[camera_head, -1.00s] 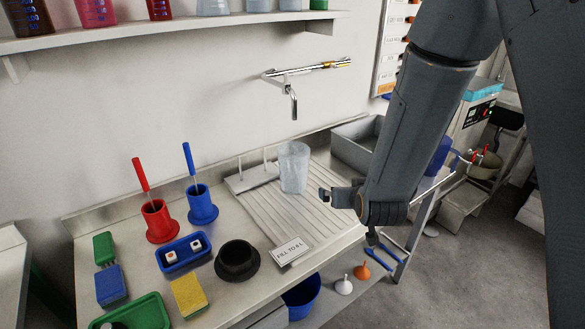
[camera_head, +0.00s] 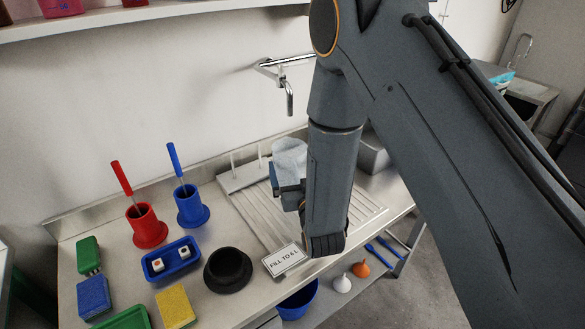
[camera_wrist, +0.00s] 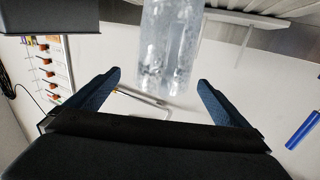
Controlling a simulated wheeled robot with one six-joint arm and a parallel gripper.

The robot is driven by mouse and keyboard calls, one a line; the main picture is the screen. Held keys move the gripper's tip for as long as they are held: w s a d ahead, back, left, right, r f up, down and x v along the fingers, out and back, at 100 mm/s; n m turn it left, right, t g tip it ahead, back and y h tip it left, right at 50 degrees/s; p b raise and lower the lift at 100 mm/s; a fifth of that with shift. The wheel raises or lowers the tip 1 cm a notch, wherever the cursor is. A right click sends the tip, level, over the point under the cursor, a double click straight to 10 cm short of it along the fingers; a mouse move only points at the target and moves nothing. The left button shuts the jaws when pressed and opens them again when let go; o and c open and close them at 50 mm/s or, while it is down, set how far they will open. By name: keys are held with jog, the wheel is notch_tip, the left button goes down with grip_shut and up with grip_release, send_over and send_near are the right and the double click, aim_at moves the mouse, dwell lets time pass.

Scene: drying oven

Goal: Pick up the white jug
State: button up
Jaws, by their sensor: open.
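The white jug (camera_head: 291,152) is a translucent, cloudy white vessel on the ribbed draining board (camera_head: 255,212) beneath the tap. My arm and gripper hide its lower part and right side in the head view. My gripper (camera_head: 288,190) is in front of it, its blue fingers apart. In the wrist view the jug (camera_wrist: 172,45) shows at the top middle, ahead of my gripper (camera_wrist: 159,78). Its near end appears between the two open fingertips, closer to the one on the right. I cannot tell whether either finger touches it.
A wall tap (camera_head: 288,92) hangs behind the jug. A "FILL TO 6 L" sign (camera_head: 284,260) stands at the board's front. Red (camera_head: 147,227) and blue (camera_head: 192,206) brush holders, a blue tray (camera_head: 170,262) and a black round holder (camera_head: 228,270) lie to the left.

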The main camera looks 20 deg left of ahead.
aim_at(290, 154)
jog(key=shift+w+a+r+p, duration=0.2)
jog(key=shift+w+a+p, duration=0.25)
jog(key=shift+w+a, duration=0.15)
jog(key=p+x, duration=0.1)
jog(key=x, duration=0.2)
jog(key=shift+r+p, duration=0.15)
jog(key=shift+p, duration=0.15)
jog(key=shift+w+a, duration=0.2)
jog(key=shift+w, duration=0.15)
jog(key=c, duration=2.1)
